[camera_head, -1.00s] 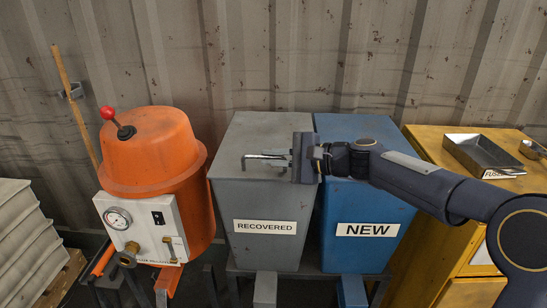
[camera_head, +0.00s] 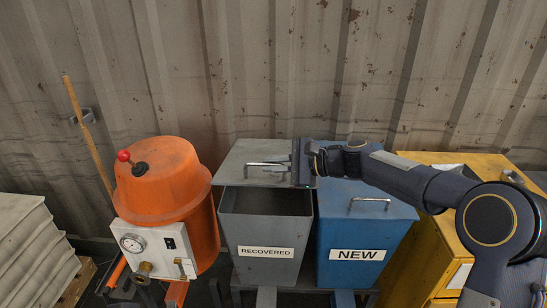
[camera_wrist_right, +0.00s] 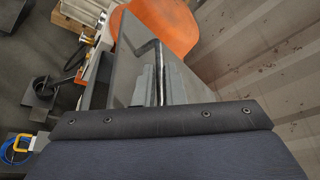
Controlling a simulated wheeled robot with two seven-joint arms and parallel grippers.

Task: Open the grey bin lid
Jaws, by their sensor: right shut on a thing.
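The grey bin (camera_head: 264,231), labelled RECOVERED, stands between the orange vessel and the blue bin. Its lid (camera_head: 236,160) is tilted up at the front, and a dark opening shows between the lid and the front rim. My right gripper (camera_head: 292,165) is shut on the right end of the lid's metal handle (camera_head: 262,164). My left gripper is not in view.
The blue bin (camera_head: 352,235), labelled NEW, stands close on the right with its lid shut, under my right arm. The orange vessel (camera_head: 165,185) with a red-knobbed lever is close on the left. A yellow cabinet (camera_head: 425,255) stands at the right. A corrugated wall (camera_head: 270,70) is behind.

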